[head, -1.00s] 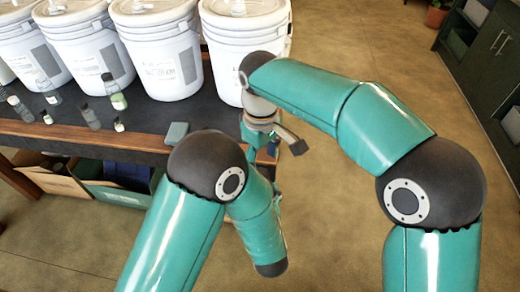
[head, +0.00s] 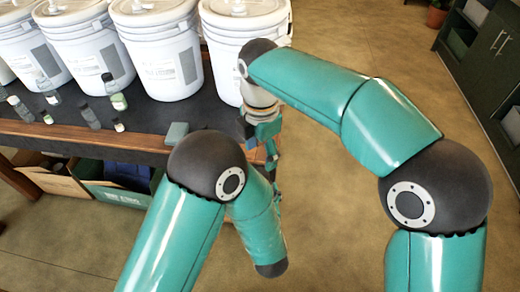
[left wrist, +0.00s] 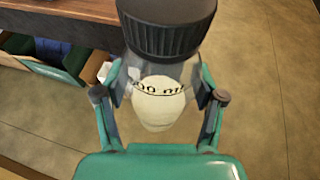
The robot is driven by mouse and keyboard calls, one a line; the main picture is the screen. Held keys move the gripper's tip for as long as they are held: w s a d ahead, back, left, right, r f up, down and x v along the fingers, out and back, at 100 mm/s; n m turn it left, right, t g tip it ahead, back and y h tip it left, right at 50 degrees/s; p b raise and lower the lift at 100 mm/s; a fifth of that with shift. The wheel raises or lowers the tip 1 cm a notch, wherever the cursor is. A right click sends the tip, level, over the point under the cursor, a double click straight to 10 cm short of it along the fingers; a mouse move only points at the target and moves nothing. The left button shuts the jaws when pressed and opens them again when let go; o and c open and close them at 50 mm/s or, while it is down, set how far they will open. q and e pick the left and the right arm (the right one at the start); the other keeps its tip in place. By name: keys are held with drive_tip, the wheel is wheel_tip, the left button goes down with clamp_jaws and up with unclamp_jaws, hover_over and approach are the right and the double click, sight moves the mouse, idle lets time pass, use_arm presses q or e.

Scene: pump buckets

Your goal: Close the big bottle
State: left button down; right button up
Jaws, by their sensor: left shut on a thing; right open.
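The big bottle (left wrist: 160,100) is clear, with a white label reading in part "00 ml", in the left wrist view. A dark ribbed cap (left wrist: 168,28) sits at its top; I cannot tell whether it is screwed tight. My left gripper (left wrist: 166,86) is shut on the bottle's body, one finger on each side. In the head view the bottle and my left gripper are largely hidden by my arms. My right gripper (head: 262,128) is open beside the table's right corner, partly hidden by its own wrist. It does not show in the left wrist view.
White buckets (head: 158,50) with pump tops line the back of the dark table (head: 150,115). Several small bottles (head: 90,116) stand on its left part. A small grey-green block (head: 177,134) lies at the front edge. Boxes (head: 115,190) sit below. The floor at right is clear.

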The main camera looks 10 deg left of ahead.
drive_tip(key=shift+f, duration=4.05)
